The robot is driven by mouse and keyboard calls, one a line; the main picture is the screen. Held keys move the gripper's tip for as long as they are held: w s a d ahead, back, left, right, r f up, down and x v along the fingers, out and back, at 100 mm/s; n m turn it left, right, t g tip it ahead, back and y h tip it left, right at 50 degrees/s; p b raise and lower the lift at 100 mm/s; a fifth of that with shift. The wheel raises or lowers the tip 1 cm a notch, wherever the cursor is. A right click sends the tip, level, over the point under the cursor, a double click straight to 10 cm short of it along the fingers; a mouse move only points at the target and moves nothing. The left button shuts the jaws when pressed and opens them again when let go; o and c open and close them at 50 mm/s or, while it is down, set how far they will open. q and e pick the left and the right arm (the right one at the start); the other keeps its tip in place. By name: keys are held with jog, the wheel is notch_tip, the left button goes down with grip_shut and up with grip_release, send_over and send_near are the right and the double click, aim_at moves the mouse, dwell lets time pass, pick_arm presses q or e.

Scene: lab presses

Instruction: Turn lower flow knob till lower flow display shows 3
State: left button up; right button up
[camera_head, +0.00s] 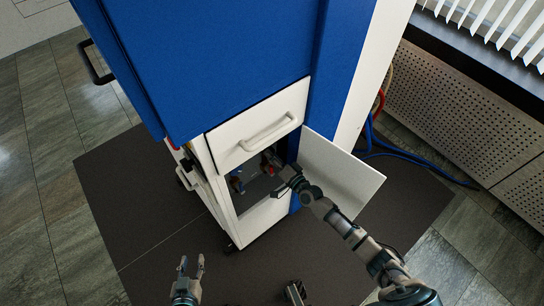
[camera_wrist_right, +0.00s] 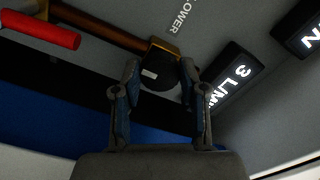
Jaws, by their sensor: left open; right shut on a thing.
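The lower flow knob (camera_wrist_right: 160,70) is black and round with a brass-coloured stem, seen in the right wrist view below a "LOWER" label (camera_wrist_right: 179,17). My right gripper (camera_wrist_right: 160,74) has its two fingers on either side of the knob, shut on it. The lower flow display (camera_wrist_right: 228,82) is a black panel right of the knob and reads "3 L/MI", its end hidden. In the head view my right gripper (camera_head: 287,180) reaches into the open compartment of the white cabinet (camera_head: 262,135). My left gripper (camera_head: 191,266) is open and empty, away from the cabinet.
A second display (camera_wrist_right: 304,32) is cut off at the upper right. A red-handled valve (camera_wrist_right: 40,29) lies left of the knob. The open cabinet door (camera_head: 340,172) stands right of the compartment, close to my right arm.

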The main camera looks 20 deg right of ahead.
jog(key=shift+w+d, duration=0.1)
jog(key=shift+d, duration=0.1)
jog(key=o, duration=1.1)
jog(key=shift+o, duration=0.2)
jog(key=v, duration=1.2)
jog(key=shift+f, duration=0.1)
